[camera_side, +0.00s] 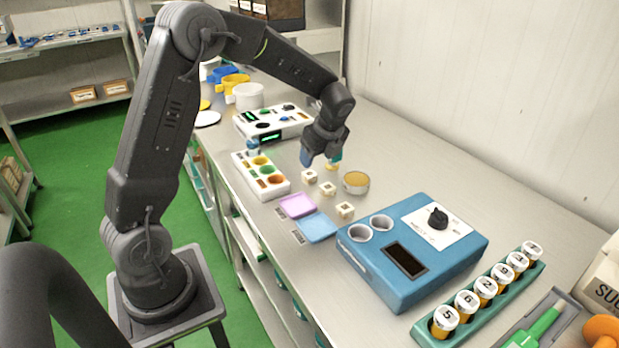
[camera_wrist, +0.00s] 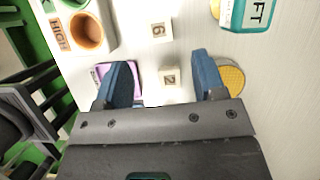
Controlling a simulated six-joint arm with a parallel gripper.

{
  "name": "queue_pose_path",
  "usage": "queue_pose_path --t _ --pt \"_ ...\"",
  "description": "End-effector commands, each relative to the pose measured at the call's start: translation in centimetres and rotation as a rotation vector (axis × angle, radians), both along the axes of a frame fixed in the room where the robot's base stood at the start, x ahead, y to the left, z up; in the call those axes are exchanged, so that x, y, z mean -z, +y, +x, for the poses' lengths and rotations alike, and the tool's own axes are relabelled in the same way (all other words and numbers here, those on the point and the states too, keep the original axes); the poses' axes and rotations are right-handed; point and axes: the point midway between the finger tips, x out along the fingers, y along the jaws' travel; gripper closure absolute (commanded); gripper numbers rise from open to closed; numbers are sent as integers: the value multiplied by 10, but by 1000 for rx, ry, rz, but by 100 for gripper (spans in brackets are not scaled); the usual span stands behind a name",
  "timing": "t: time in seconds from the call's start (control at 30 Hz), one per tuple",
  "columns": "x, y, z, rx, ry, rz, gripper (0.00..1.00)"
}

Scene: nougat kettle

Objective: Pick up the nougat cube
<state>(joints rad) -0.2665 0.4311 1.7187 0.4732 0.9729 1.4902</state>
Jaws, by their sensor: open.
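Three small cream cubes sit in a loose row on the steel bench in the side view: a far cube (camera_side: 309,177), a middle cube (camera_side: 328,188) and a near cube (camera_side: 345,210). The wrist view shows two of them, a cube marked 2 (camera_wrist: 168,77) and a cube whose mark looks like 6 or 9 (camera_wrist: 158,30). I cannot tell which is the nougat cube. My gripper (camera_side: 320,161) is open and empty, above the bench by the far cube. In the wrist view, the cube marked 2 shows between its blue fingers, apart from both.
A round tin with a gold top (camera_side: 355,182) stands right of the cubes. A pink square (camera_side: 297,206) and a blue square (camera_side: 316,228) lie left. A white tray with coloured cups (camera_side: 246,161) and a blue machine (camera_side: 385,275) stand close by.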

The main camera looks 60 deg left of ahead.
Motion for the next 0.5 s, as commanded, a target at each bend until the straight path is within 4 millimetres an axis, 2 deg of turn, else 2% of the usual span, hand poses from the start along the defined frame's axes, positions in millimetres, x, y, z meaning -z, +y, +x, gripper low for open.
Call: queue_pose_path --t 0.1,0.33,0.5 --pt "15 6 0 1 0 1 36" --pt "29 13 -2 -2 0 -1 36" --pt "53 24 -4 -2 1 -1 36"
